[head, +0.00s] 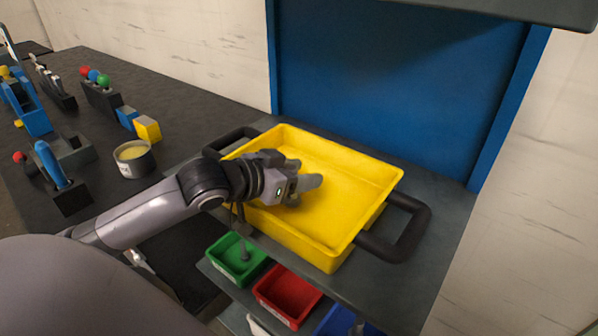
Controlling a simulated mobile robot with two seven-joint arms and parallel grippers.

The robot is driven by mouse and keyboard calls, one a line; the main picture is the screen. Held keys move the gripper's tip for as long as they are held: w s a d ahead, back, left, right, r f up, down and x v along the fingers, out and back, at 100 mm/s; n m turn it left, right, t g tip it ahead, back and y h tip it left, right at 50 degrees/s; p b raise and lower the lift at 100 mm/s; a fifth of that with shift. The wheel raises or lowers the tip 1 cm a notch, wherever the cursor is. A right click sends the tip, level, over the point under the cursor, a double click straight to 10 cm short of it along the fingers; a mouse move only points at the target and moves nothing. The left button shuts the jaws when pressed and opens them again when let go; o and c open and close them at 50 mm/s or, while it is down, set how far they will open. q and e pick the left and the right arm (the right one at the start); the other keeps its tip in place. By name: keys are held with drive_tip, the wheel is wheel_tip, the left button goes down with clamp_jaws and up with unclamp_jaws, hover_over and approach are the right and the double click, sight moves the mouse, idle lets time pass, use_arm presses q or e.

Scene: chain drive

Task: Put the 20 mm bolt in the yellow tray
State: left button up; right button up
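The yellow tray (372,182) stands on a grey shelf, with a dark handle at each end. My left gripper (306,182) is over the inside of the tray, with its fingers pointing right. I cannot tell whether its fingers are apart or closed, or whether they hold anything. I cannot make out a 20 mm bolt in the tray; the arm and gripper hide part of its floor. A grey bolt-like piece (244,252) stands in the green bin (226,262) below the tray; its size cannot be read. My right gripper is not in view.
A red bin (289,289) and a blue bin (338,322) are beside the green one, below the shelf. A dark bench (190,115) at left carries a round tin (133,160), coloured blocks and tools. A blue panel (400,80) rises behind the tray.

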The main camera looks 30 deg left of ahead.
use_arm(q)
drive_tip(key=shift+r, duration=0.1)
drive_tip(key=shift+s+r, duration=0.1)
drive_tip(key=shift+v, duration=4.35)
drive_tip(key=p+v, duration=0.3)
drive_tip(key=p, duration=0.2)
drive_tip(key=shift+s, duration=0.1)
